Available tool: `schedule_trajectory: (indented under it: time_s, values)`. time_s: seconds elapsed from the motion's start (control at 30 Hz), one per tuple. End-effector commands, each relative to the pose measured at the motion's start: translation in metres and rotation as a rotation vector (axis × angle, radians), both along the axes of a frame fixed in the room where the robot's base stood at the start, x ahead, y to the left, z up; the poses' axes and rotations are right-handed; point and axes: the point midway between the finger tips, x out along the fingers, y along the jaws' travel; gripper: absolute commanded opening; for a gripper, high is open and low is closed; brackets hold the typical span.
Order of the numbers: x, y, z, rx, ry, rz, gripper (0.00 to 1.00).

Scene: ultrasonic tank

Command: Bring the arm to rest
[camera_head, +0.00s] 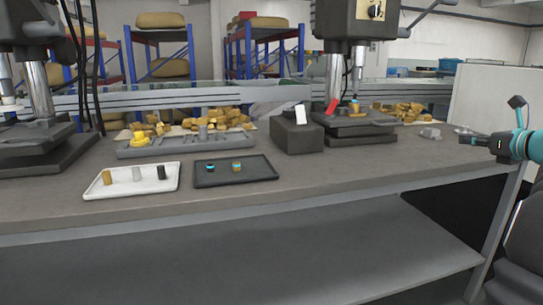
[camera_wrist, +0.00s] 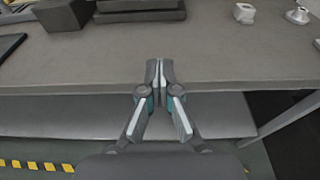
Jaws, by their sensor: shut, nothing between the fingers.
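My gripper (camera_head: 464,131) is at the right end of the workbench in the head view, pointing left, with part of my arm behind it at the picture's right edge. In the wrist view my gripper (camera_wrist: 160,68) has its fingertips together with nothing between them. The fingertips appear over the front edge of the grey workbench (camera_wrist: 225,58), apart from any object. Whether they touch the bench cannot be told, but they look clear of it.
A white tray (camera_head: 97,191) with several small cylinders and a dark tray (camera_head: 215,183) with two small parts lie on the bench. A dark block (camera_head: 297,139) and a press (camera_head: 350,125) stand farther back. A pale small fixture (camera_wrist: 244,13) lies beyond my gripper. The bench's front right is clear.

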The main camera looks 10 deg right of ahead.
Motion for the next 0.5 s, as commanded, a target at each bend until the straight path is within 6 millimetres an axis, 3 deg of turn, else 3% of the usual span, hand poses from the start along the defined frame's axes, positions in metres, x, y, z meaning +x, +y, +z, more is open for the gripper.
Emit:
schedule_trajectory:
  time_s: [0.33, 0.5]
  values:
    - [-0.001, -0.003, -0.004, -0.175, 0.0, 0.026, 0.0]
    - [-0.004, -0.006, -0.028, -0.321, 0.056, 0.054, 0.0]
